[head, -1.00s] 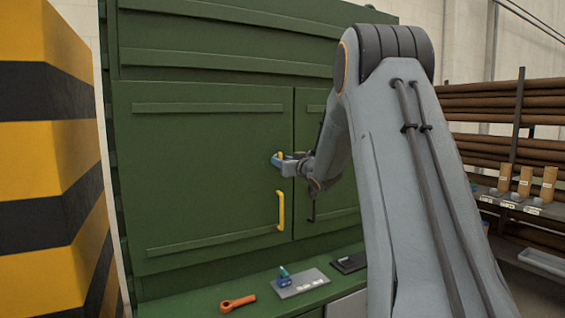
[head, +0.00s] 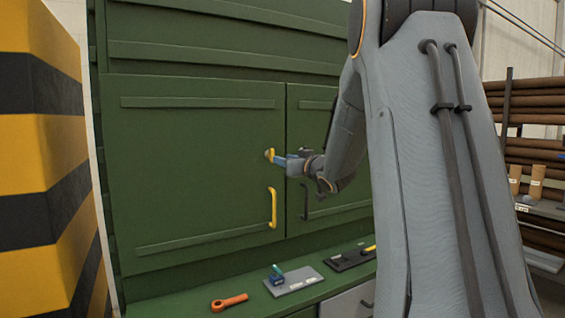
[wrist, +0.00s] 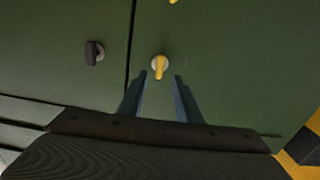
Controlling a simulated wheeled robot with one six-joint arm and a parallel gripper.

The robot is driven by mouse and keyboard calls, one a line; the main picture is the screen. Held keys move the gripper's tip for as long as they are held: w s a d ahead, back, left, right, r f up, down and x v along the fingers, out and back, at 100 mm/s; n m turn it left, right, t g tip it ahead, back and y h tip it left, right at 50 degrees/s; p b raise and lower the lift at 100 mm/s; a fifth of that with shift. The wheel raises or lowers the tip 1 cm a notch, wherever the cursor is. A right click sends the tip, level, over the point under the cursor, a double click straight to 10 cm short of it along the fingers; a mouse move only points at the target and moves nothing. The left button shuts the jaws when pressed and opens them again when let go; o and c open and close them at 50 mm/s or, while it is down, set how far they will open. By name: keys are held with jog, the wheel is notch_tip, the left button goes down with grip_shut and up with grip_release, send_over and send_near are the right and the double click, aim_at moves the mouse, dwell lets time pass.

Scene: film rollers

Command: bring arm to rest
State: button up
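My gripper (head: 279,160) is in front of the closed green cabinet doors, at the yellow turn knob (head: 269,155) on the left door. In the wrist view my gripper's two blue fingers (wrist: 162,79) stand apart with nothing between them. The yellow knob (wrist: 159,66) is just beyond the fingertips, between their lines and apart from them. In the head view the fingertips are close to the knob, and a small part of it is hidden.
A yellow bar handle (head: 272,208) is below the knob. A dark knob (wrist: 94,52) is on the other door. An orange wrench-like part (head: 229,302) and a grey plate (head: 296,285) lie on the green ledge. A yellow-black striped pillar (head: 40,150) stands at left.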

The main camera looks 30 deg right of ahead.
dwell(0.4)
jog(key=s+a+f+m+g+h, duration=0.1)
jog(key=s+a+f+g, duration=0.4)
jog(key=f, duration=0.4)
jog(key=s+a+f+m+g+h, duration=0.1)
jog(key=s+a+f+g, duration=0.2)
jog(key=s+a+f, duration=0.5)
jog(key=s+a+f+g, duration=0.3)
jog(key=s+f, duration=0.2)
jog(key=s, duration=0.3)
jog(key=s+a+f+g+y, duration=0.1)
jog(key=s+a+f, duration=0.3)
jog(key=s, duration=0.4)
jog(key=s+a+f+n+g, duration=0.1)
jog(key=s+a+f+g, duration=0.3)
jog(key=s, duration=0.4)
jog(key=shift+s+f+g, duration=0.25)
jog(key=shift+f+g, duration=0.05)
jog(key=shift+f, duration=0.6)
jog(key=shift+a, duration=0.1)
